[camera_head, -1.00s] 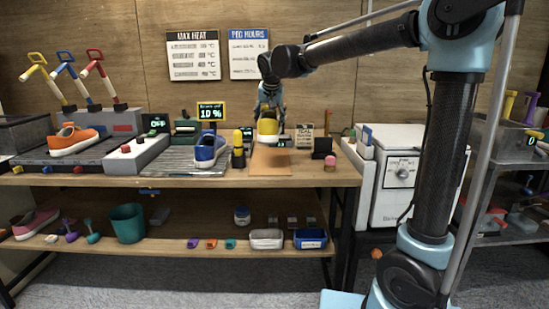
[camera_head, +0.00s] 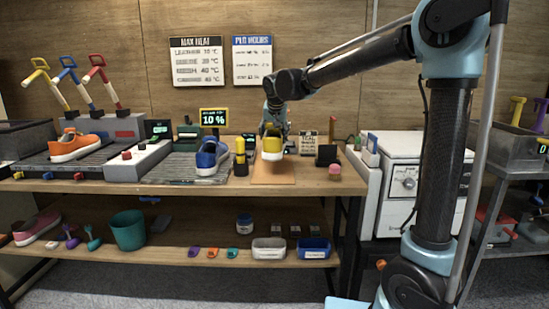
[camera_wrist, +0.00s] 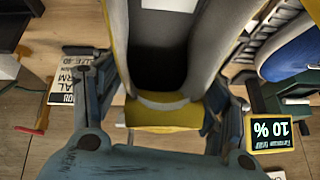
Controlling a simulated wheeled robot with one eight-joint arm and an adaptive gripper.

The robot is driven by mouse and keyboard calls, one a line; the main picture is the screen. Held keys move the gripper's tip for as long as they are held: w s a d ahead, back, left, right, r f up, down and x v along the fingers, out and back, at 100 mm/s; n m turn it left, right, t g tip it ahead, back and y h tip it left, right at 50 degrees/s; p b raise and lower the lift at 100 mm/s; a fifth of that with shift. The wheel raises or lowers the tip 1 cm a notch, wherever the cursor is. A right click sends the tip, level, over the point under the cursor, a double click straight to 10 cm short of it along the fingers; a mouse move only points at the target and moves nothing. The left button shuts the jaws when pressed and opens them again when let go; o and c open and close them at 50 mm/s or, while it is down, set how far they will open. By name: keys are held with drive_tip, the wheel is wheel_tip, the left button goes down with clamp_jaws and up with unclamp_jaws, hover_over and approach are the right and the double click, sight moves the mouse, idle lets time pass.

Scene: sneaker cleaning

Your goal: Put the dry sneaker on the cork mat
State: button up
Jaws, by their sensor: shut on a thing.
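A yellow sneaker with a white toe and sole (camera_head: 272,147) is over the cork mat (camera_head: 272,178) on the bench top. My gripper (camera_head: 273,128) is shut on the yellow sneaker from above, at its heel end. In the wrist view the yellow sneaker (camera_wrist: 163,113) fills the middle, its dark opening facing the camera, with gripper fingers on both sides. In the head view I cannot tell whether its sole touches the mat. A sign beside it (camera_head: 213,117) reads 10 %.
A blue sneaker (camera_head: 208,158) stands on a ribbed tray to the left, with a yellow-black bottle (camera_head: 240,157) between it and the mat. A black block (camera_head: 326,155) and a pink-topped jar (camera_head: 334,171) stand to the right. An orange sneaker (camera_head: 74,147) is far left.

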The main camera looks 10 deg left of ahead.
wheel_tip(320, 180, down, 7)
drive_tip(key=shift+r, duration=0.15)
drive_tip(key=o, duration=1.4)
drive_tip(key=shift+c, duration=0.2)
drive_tip(key=v, duration=1.2)
drive_tip(key=s+d+f, duration=0.2)
drive_tip(key=d, duration=0.7)
drive_tip(key=s+d+f+g+h, duration=0.1)
drive_tip(key=s+d+f, duration=0.1)
drive_tip(key=d, duration=0.7)
drive_tip(key=s+d+f+h, duration=0.1)
drive_tip(key=s+d+f, duration=0.2)
drive_tip(key=d, duration=0.7)
drive_tip(key=shift+f+m, duration=0.3)
drive_tip(key=shift+f, duration=0.1)
drive_tip(key=s+d+f+g, duration=0.2)
drive_tip(key=s+d+f, duration=1.3)
drive_tip(key=s+f, duration=0.2)
drive_tip(key=s, duration=0.2)
drive_tip(key=shift+s+d+f+g, duration=0.3)
drive_tip(key=shift+s+d+g, duration=0.05)
drive_tip(key=shift+s+g, duration=0.05)
